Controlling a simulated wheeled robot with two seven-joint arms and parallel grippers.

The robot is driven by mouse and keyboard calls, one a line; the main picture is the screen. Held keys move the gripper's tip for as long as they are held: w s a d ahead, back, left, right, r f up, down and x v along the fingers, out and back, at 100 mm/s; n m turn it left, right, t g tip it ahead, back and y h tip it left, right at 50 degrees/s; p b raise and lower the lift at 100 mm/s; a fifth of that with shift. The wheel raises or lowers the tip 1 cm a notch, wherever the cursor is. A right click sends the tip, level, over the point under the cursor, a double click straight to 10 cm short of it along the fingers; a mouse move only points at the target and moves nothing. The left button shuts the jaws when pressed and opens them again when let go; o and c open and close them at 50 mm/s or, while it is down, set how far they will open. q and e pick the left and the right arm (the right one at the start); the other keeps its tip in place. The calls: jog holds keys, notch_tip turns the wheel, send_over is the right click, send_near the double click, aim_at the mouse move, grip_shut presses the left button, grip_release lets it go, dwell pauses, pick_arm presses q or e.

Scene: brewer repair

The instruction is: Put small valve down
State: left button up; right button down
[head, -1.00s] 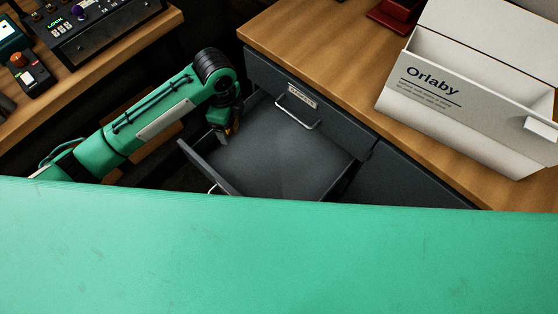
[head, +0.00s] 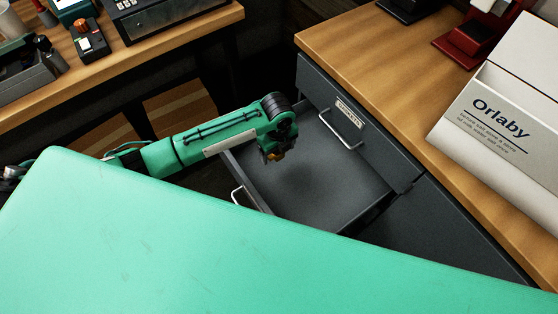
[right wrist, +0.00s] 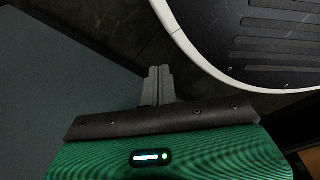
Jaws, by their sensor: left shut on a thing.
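My left gripper (head: 273,157) hangs over the rear left part of an open grey drawer (head: 325,185) in the head view. It is shut on a small brass-coloured thing, likely the small valve (head: 277,155), mostly hidden by the fingers. I cannot tell whether it touches the drawer floor. The visible drawer floor is bare. My right gripper (right wrist: 158,72) shows in the right wrist view with its fingers together and nothing seen between them.
A wooden counter (head: 390,60) with a white Orlaby box (head: 465,150) and a red device (head: 482,35) stands at the right. Another bench (head: 130,60) with devices is at the upper left. A closed lower drawer front (head: 440,225) is beside the open drawer.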

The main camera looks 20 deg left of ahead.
aim_at(278, 166)
pick_arm(q)
notch_tip(278, 166, down, 3)
jog(key=shift+r, duration=0.1)
notch_tip(278, 166, down, 3)
jog(key=shift+f, duration=0.55)
pick_arm(e)
jog(key=shift+w+a+r, duration=0.2)
jog(key=shift+w+r, duration=0.35)
pick_arm(q)
jog(key=shift+f, duration=0.1)
jog(key=o, duration=1)
jog(key=shift+o, duration=0.2)
